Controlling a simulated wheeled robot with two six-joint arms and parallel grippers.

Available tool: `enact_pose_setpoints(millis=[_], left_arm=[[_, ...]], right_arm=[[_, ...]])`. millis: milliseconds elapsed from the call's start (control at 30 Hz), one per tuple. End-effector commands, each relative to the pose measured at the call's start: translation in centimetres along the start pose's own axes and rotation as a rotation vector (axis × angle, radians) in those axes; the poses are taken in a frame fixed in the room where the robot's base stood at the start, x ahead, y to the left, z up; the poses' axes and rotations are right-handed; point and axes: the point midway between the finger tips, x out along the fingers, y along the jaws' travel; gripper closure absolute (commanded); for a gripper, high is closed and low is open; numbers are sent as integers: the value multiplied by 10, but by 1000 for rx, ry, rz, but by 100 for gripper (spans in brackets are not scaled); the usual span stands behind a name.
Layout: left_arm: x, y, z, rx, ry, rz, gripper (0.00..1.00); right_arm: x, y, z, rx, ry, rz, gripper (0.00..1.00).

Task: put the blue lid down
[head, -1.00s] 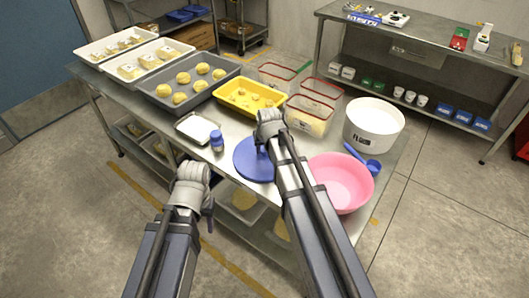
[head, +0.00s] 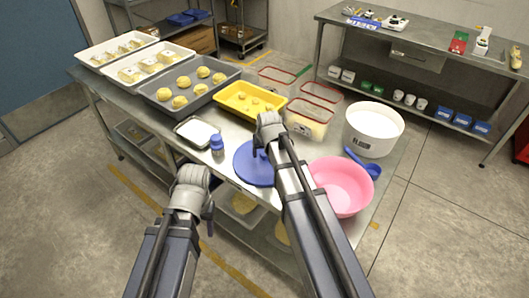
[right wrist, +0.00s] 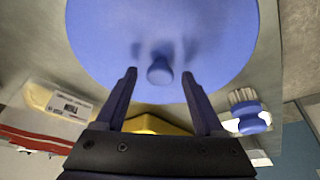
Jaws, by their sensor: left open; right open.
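The blue lid (head: 246,166) is a flat round disc with a small knob. My left gripper (head: 209,216) hangs empty in front of the table's near edge.
A pink bowl (head: 342,187), a blue scoop (head: 371,168) and a white tub (head: 374,128) stand to the right. A yellow tray (head: 222,98) and clear containers (head: 308,125) are behind.

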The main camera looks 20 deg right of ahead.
Motion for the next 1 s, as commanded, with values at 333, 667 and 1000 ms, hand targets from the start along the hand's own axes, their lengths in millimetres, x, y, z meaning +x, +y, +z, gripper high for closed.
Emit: enact_pose_setpoints(millis=[333, 667, 1000], left_arm=[[-41, -4, 2, 0, 0, 0, 50], [-90, -9, 5, 0, 0, 0, 50], [-111, -11, 6, 1, 0, 0, 50]], right_arm=[[-44, 0, -1, 0, 0, 0, 29], [-98, 0, -2, 0, 0, 0, 29], [-120, 0, 0, 0, 0, 0, 29]])
